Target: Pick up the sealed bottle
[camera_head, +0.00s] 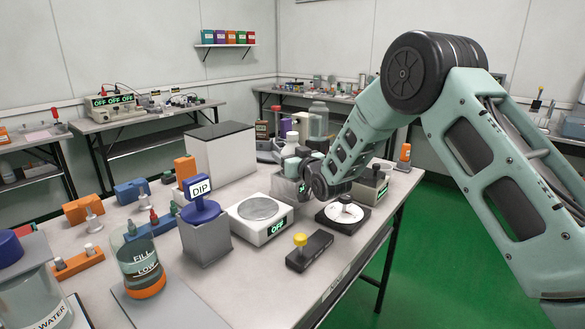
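My arm reaches in from the right over the table. My gripper (306,180) is at its end, near the far side of the table; its fingers are small and partly hidden by the dark wrist, so I cannot tell whether they are open or shut. A pale, white-capped vessel (291,143) stands just behind and left of the gripper, partly hidden; it may be the sealed bottle. A clear, grey-lidded jar (318,119) stands farther back, partly behind my arm. I cannot tell for certain which one is the sealed bottle, or whether the gripper touches anything.
The white scale (261,219), reading OFF, a round dial device (342,214) and a black tester with a yellow knob (309,250) stand in front of the gripper. A large grey box (219,155), the DIP stand (205,236) and a FILL/LOW beaker (141,262) are left.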

